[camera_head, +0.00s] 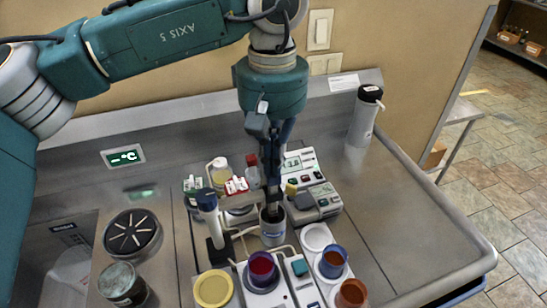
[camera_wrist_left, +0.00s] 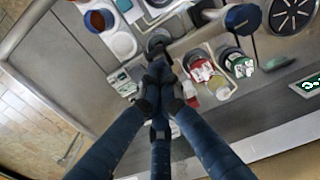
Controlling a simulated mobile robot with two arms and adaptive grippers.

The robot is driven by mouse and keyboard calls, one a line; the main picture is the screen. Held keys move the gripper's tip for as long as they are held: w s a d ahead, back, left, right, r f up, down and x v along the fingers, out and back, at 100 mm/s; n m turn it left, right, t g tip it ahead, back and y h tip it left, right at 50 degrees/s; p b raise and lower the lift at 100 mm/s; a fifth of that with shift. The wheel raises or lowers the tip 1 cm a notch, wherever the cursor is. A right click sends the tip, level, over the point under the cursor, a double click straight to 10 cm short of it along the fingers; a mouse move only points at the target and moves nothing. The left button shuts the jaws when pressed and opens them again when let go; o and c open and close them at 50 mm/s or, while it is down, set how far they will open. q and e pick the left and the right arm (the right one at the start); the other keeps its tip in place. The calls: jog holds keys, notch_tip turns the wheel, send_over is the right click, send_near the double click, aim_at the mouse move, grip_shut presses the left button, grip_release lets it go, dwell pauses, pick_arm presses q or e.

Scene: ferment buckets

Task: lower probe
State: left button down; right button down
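My left gripper (camera_head: 270,182) points straight down over the middle of the bench. Its fingers are drawn together around a slim dark probe (camera_head: 271,208), which is mostly hidden between them. The lower end of the probe is at the mouth of a grey cup (camera_head: 272,232); how deep it sits cannot be told. In the left wrist view the closed fingertips (camera_wrist_left: 160,80) lie just below the grey cup (camera_wrist_left: 158,38) in the picture. A wall display (camera_head: 123,156) shows a dash and °C in green. My right gripper is not in view.
A blue-topped stand (camera_head: 208,205) is close left of the grey cup. Keypad devices (camera_head: 315,200) stand right.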

pick_arm(q)
jog(key=shift+f+b, duration=0.55)
jog(key=shift+f, duration=0.35)
jog(key=shift+r+p, duration=1.85)
jog(key=shift+r, duration=0.75)
jog(key=shift+d+f, duration=0.1)
jog(key=shift+f, duration=0.05)
